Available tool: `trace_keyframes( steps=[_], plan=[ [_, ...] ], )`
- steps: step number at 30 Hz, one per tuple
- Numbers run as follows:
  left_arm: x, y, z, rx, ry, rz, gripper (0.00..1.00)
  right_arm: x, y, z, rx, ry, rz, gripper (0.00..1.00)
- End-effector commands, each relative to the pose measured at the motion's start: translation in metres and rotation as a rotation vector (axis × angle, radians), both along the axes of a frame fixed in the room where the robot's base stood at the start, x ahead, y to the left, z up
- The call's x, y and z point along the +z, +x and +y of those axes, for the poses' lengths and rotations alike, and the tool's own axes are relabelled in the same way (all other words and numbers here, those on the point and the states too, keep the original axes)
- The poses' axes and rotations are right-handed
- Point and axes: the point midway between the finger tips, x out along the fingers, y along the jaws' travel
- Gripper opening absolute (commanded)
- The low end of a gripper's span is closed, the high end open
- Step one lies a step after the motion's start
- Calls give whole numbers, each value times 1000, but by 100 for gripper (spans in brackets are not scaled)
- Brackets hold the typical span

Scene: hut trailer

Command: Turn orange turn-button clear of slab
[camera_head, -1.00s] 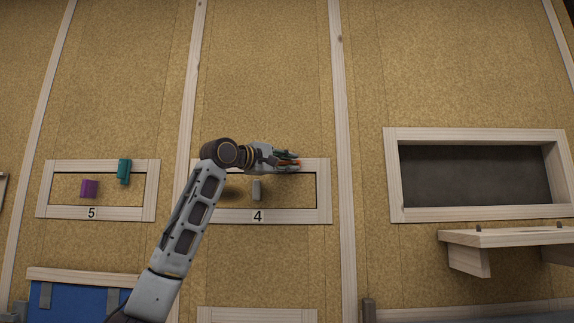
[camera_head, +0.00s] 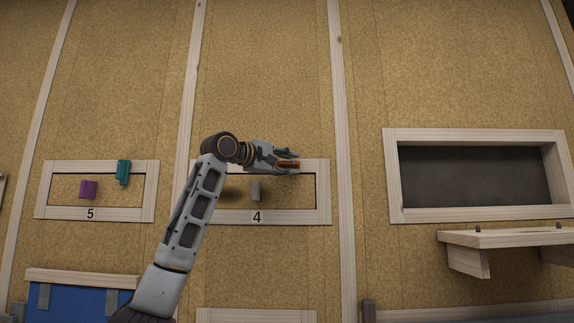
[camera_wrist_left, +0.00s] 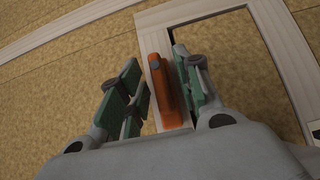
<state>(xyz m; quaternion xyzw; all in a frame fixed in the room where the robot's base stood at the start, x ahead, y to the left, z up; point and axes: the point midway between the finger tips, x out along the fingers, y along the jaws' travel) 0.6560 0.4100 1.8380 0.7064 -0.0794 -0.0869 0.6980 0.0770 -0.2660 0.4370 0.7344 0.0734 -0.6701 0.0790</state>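The orange turn-button (camera_head: 288,164) is on the top board of frame 4 (camera_head: 323,195), partly behind my left gripper. In the left wrist view the turn-button (camera_wrist_left: 162,75) lies roughly along the pale board, between the green-padded fingers. My left gripper (camera_head: 289,161) is open around it; the right-hand finger is close beside it, and a gap shows on the other side. I cannot tell whether a finger touches it. My right gripper is not in view.
Frame 5 (camera_head: 150,190) at left has a teal turn-button (camera_head: 123,171) and a purple block (camera_head: 88,189). At right are a dark framed opening (camera_head: 475,176) and a wooden shelf (camera_head: 505,238) jutting out. A blue panel (camera_head: 80,300) is at lower left.

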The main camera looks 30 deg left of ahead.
Motion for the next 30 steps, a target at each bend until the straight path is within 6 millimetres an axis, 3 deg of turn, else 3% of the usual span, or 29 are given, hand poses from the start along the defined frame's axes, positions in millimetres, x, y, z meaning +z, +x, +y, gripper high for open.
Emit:
trace_keyframes(
  steps=[11,30],
  plan=[
    [0,-18,5,1,0,0,34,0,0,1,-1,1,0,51],
    [1,-103,25,0,1,0,34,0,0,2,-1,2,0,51]
  ],
)
